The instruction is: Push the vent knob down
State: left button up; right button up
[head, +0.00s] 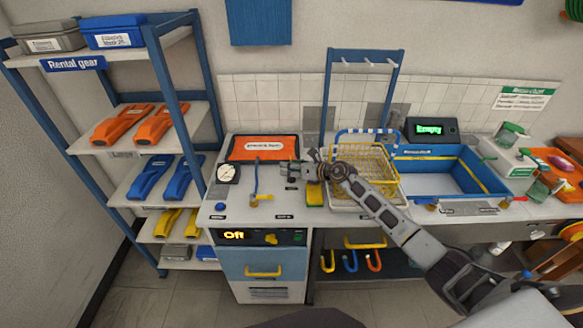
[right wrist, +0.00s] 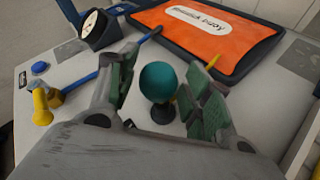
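A round teal knob (right wrist: 158,82) stands on a short black base on the grey bench top; I take it for the vent knob. In the right wrist view it is between the two green-padded fingers of my right gripper (right wrist: 160,95), which are spread apart with gaps on both sides. I cannot tell whether the gripper touches the knob. My left gripper is not in view.
A round gauge (head: 229,173), a yellow valve with a blue lever (head: 257,190) and a blue button (head: 221,206) are left of the gripper. An orange mat (head: 263,148) lies behind. A yellow dish rack (head: 368,165) and blue sink (head: 445,175) are right.

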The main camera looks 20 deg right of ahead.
jog(key=shift+r, duration=5.1)
